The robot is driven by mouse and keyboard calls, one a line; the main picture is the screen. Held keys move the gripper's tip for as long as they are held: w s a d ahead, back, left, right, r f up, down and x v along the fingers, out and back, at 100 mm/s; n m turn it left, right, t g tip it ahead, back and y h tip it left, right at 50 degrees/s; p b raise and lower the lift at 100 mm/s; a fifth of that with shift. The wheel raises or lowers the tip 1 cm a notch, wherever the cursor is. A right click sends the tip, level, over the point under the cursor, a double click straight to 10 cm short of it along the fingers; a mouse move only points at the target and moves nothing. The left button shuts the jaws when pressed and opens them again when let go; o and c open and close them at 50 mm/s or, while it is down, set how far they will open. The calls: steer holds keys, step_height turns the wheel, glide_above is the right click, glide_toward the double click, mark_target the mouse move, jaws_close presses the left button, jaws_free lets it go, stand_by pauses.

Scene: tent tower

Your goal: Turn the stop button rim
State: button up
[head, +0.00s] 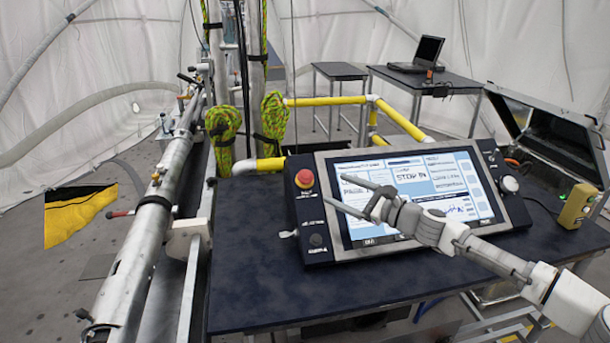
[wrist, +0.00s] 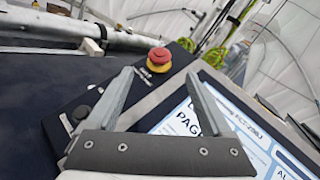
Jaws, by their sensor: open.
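The stop button (head: 305,178) has a red cap on a yellow base and sits at the upper left corner of the control panel (head: 320,222). My gripper (head: 335,192) is open and empty, in front of the panel's screen with its fingers pointing left toward the button. In the wrist view the stop button (wrist: 158,60) lies beyond the fingertips, between the two open fingers of my gripper (wrist: 163,78). The fingers look apart from it. The cap hides part of the yellow base.
The panel stands tilted on a dark table (head: 250,270) with clear surface at the front left. A yellow box (head: 577,206) and an open case (head: 550,135) are at the right. Yellow pipes (head: 325,101) run behind the panel. A long metal tube (head: 150,240) lies at the left.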

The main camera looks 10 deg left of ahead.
mark_target(309, 178)
steer(key=p+x, duration=0.1)
steer(key=x, duration=1)
steer(key=shift+w+a, duration=0.2)
steer(key=shift+a, duration=0.15)
